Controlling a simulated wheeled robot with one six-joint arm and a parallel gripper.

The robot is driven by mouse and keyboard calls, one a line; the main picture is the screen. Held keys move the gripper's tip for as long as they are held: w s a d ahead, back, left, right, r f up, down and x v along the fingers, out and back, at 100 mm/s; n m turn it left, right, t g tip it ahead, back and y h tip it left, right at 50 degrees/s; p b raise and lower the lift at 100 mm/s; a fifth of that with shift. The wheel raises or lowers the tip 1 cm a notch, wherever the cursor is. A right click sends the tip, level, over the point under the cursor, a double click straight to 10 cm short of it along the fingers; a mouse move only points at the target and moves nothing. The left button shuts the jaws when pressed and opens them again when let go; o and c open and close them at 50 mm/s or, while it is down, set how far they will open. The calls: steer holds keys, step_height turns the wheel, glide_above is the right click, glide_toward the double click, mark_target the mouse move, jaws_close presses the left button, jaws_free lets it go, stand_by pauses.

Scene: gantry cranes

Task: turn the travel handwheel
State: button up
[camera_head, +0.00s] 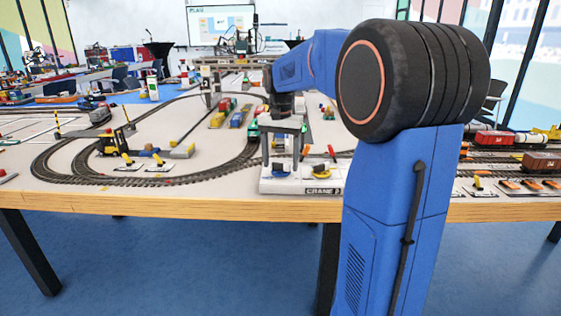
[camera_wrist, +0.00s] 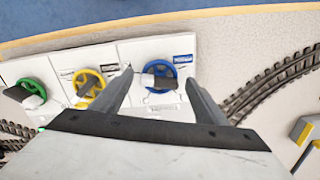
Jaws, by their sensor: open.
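A blue handwheel (camera_head: 281,175) sits on the white CRANE 2 control base (camera_head: 322,191) at the table's front edge; it also shows in the wrist view (camera_wrist: 174,66). A yellow handwheel (camera_head: 318,174) is beside it, and in the wrist view (camera_wrist: 99,83) it lies left of the blue one. A green handwheel (camera_wrist: 36,87) is at the far left of the wrist view. The panel labels are too small to read. My gripper (camera_head: 281,162) points down above the blue handwheel, open; in the wrist view its fingers (camera_wrist: 159,75) stand on either side of it. Contact cannot be told.
Red-brown wagons (camera_head: 541,162) stand on tracks at the right. The wooden table edge (camera_head: 180,208) runs along the front. Track (camera_wrist: 275,80) is close by in the wrist view.

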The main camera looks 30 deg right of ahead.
steer(key=shift+f, duration=0.15)
steer(key=shift+c, duration=0.3)
steer(key=c, duration=1)
steer(key=shift+n, duration=0.4)
steer(key=n, duration=0.2)
steer(key=shift+n, duration=0.4)
steer(key=n, duration=0.3)
steer(key=shift+d+n, duration=0.15)
steer(key=shift+n, duration=0.15)
steer(key=n, duration=0.6)
steer(key=shift+d, duration=0.1)
steer(key=shift+n, duration=0.4)
